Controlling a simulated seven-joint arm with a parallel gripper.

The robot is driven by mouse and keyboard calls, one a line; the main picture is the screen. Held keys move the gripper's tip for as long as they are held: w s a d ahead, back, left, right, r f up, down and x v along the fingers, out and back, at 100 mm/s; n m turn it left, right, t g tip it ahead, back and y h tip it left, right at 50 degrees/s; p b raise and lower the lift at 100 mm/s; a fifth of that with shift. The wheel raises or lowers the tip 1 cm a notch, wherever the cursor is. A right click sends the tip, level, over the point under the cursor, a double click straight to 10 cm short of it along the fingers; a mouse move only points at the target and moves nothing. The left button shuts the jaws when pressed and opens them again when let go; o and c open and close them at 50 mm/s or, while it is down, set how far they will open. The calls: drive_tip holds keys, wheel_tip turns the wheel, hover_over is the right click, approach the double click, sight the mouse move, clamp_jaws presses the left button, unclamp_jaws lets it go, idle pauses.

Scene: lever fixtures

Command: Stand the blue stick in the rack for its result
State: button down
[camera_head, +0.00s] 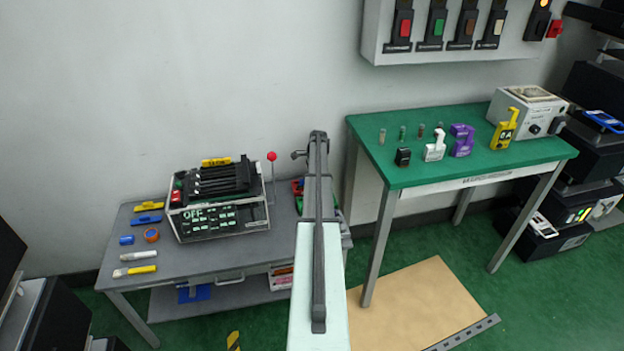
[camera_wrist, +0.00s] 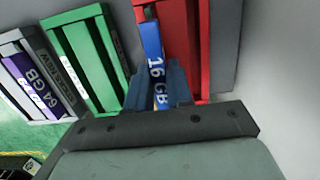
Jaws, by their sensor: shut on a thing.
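The blue stick (camera_wrist: 151,42), marked 16 GB, is between the dark fingers of my gripper (camera_wrist: 158,92) in the wrist view. My gripper is shut on it. The stick overlaps the left part of a red rack section (camera_wrist: 184,45); I cannot tell whether it is inside or in front of it. A green rack section (camera_wrist: 88,60) is to its left. Farther left, a purple stick (camera_wrist: 38,82) marked 64 GB stands in a pale section (camera_wrist: 12,62). In the head view my arm hides the gripper, the stick and most of the rack; a red part (camera_head: 297,187) shows beside the arm.
A device marked OFF (camera_head: 215,215) stands on the grey table (camera_head: 180,262), with a red-knobbed lever (camera_head: 271,157) beside it. Several small items lie at the table's left. A green table (camera_head: 455,165) with small objects stands at right.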

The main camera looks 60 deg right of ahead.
drive_tip(key=shift+f, duration=0.85)
drive_tip(key=c, duration=0.9)
unclamp_jaws()
drive_tip(key=r, duration=0.9)
drive_tip(key=s+d+r, duration=0.1)
drive_tip(key=r, duration=0.3)
drive_tip(key=shift+s+r, duration=0.1)
drive_tip(key=shift+r, duration=0.3)
